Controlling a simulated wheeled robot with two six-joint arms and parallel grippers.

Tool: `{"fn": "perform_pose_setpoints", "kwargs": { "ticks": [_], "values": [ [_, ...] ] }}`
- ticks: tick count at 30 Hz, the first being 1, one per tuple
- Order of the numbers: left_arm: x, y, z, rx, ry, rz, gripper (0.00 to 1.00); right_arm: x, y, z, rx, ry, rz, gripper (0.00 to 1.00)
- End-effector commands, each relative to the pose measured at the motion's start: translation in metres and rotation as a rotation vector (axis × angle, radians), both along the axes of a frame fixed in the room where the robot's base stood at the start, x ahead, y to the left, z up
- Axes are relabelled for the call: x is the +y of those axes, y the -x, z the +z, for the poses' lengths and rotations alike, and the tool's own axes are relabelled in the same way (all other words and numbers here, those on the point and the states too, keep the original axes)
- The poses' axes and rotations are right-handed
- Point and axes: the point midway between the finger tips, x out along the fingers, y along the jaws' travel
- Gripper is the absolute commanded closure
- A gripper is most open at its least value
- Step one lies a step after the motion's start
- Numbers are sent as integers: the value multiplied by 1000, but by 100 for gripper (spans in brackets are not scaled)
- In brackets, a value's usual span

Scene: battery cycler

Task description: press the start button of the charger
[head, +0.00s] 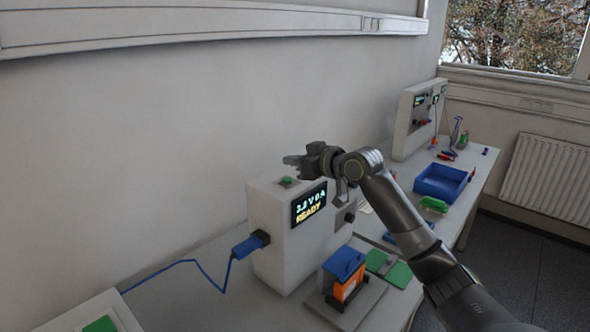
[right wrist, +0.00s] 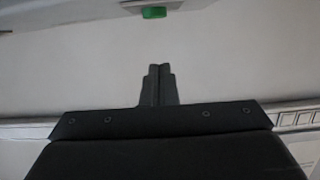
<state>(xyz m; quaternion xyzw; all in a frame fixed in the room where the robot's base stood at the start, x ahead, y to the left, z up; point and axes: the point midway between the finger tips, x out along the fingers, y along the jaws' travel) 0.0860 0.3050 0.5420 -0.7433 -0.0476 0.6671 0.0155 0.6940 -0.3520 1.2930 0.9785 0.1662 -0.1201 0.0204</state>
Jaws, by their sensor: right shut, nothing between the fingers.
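The charger (head: 268,228) is a white box on the bench, with a dark display (head: 309,204) that reads "2.8 V 0 A" and "READY". A green button (head: 286,182) sits on top of it. The green button (right wrist: 155,12) also shows at the top edge of the right wrist view, beyond my fingertips. My right gripper (head: 290,160) is shut and empty, above the charger's top near the button, with a visible gap to it. Its closed fingers (right wrist: 159,70) show in the right wrist view. My left gripper is not in view.
A blue plug (head: 247,246) with a blue cable is in the charger's side. An orange and blue battery (head: 344,277) stands in front, beside a green pad (head: 397,273). A blue tray (head: 441,182) and another white instrument (head: 415,118) are farther back. The wall is behind.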

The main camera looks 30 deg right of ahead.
Motion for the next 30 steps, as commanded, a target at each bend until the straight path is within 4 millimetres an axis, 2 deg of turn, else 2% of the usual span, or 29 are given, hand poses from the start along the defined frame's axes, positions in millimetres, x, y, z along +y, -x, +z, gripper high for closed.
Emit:
{"fn": "perform_pose_setpoints", "kwargs": {
  "ticks": [1, 3, 9, 21, 30],
  "values": [
    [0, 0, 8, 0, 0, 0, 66, -1, 1, -9, 7, -3, -1, 100],
    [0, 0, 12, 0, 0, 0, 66, -1, 2, -19, 6, -2, -2, 100],
    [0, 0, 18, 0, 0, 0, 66, -1, 2, -36, 3, 0, -2, 100],
    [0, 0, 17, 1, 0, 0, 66, -1, 2, -40, 1, 0, -2, 100],
    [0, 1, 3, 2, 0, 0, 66, -1, 2, -61, 3, -1, -1, 100]
  ]
}}
